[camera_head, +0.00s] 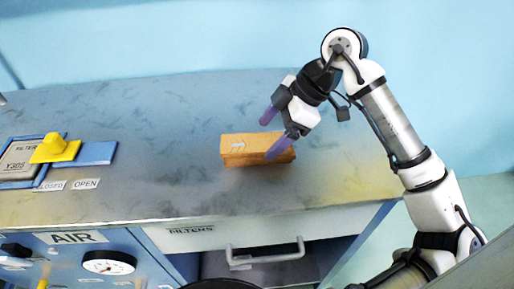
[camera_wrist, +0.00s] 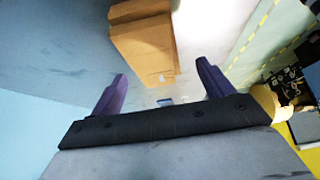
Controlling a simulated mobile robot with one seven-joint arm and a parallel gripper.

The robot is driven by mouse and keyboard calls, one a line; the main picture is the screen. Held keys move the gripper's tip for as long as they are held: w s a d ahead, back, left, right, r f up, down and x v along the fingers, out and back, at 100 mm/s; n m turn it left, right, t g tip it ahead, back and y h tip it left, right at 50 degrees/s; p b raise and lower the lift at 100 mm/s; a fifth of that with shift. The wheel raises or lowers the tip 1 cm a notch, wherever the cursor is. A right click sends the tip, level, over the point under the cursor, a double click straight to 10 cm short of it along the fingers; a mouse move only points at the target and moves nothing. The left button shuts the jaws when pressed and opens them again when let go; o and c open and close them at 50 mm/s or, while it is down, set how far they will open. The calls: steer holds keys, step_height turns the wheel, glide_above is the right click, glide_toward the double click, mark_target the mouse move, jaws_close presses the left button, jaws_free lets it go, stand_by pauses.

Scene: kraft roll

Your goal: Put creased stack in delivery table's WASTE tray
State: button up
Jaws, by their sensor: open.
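A brown kraft-coloured stack (camera_head: 235,151) lies on the grey worktop, with a pale mark on its upper face. I cannot make out a crease in it. It also shows in the wrist view as a brown block (camera_wrist: 147,48) beyond my fingertips. My gripper (camera_head: 275,132) is open, its two purple fingers apart at the right end of the stack. In the head view one finger overlaps that end; I cannot tell whether it touches. No WASTE tray shows in either view.
The grey worktop (camera_head: 160,120) is mostly clear. At its left are a filter unit (camera_head: 18,160), a yellow knob (camera_head: 55,148) and a blue plate. A drawer handle (camera_head: 265,255) sticks out in front. Yellow floor markings (camera_wrist: 262,25) show in the wrist view.

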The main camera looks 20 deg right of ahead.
mark_target(258, 143)
steer(key=shift+w+p+x, duration=0.15)
steer(key=shift+p+x, duration=0.25)
steer(key=shift+x, duration=0.95)
steer(key=shift+w+p+x, duration=0.15)
steer(key=shift+p+x, duration=0.25)
steer(key=shift+x, duration=0.95)
steer(key=shift+c, duration=0.4)
steer(key=c, duration=1.2)
steer(key=shift+r, duration=0.1)
steer(key=shift+r+b, duration=1)
steer(key=shift+r, duration=8.95)
